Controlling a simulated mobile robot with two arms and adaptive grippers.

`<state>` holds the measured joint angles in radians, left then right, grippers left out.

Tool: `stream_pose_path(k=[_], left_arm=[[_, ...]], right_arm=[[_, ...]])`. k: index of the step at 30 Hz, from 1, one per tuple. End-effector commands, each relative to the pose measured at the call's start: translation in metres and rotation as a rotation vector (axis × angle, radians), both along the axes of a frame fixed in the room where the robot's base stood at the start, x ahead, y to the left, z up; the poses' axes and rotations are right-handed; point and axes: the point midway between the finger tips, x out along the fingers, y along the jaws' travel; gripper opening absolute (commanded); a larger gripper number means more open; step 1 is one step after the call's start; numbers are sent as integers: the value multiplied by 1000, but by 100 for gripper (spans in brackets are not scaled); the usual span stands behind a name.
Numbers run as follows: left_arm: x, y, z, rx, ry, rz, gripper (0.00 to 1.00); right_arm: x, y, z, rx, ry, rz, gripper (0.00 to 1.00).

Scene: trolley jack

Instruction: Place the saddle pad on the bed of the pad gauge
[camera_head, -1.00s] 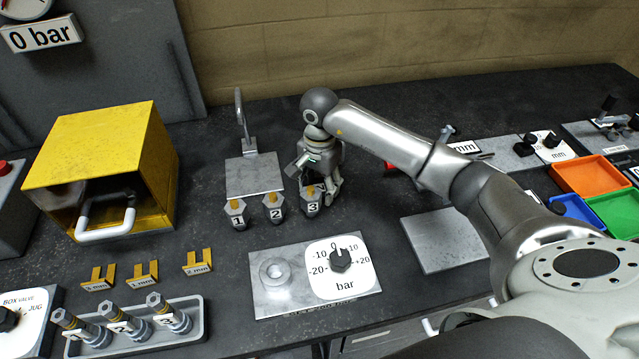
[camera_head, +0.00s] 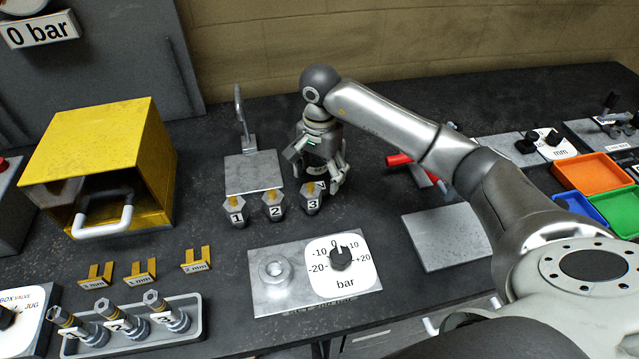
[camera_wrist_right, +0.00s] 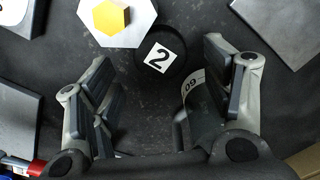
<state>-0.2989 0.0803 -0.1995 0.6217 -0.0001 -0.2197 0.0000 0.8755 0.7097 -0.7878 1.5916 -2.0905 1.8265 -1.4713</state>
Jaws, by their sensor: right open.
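My right gripper (camera_head: 326,180) is low over the bench, just behind the numbered hex piece 3 (camera_head: 311,202). In the right wrist view its fingers (camera_wrist_right: 160,68) are spread apart. A dark round piece with a white "2" label (camera_wrist_right: 163,57) lies between and just beyond the fingertips, beside the hex piece; it may be the saddle pad. A dark part marked "60" shows by the right-hand finger; what it is I cannot tell. A plate with black posts and an "mm" dial (camera_head: 557,146) stands at the right; it may be the pad gauge. My left gripper is not in view.
A grey plate with an upright hook (camera_head: 254,172) stands left of the gripper. A bar dial panel (camera_head: 300,280) lies in front. A red-handled part (camera_head: 399,159) is to the right. The yellow box (camera_head: 100,150) is far left. Coloured trays (camera_head: 590,172) are far right.

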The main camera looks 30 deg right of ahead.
Motion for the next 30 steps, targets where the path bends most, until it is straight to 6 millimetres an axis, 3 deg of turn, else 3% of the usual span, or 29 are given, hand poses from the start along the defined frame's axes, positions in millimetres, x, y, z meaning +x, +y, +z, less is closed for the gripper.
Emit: stream_pose_path(k=[9, 13, 15, 23, 30], left_arm=[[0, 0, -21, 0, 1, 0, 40], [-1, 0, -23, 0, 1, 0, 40], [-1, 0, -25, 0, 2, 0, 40], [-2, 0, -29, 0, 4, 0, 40], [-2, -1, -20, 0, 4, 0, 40]], right_arm=[[0, 0, 63, -1, -4, 1, 72], [0, 0, 77, -1, 0, 0, 72], [0, -1, 80, -2, 0, -1, 77], [-2, -8, 61, -3, 5, -6, 77], [-2, -7, 25, -2, 6, -6, 77]])
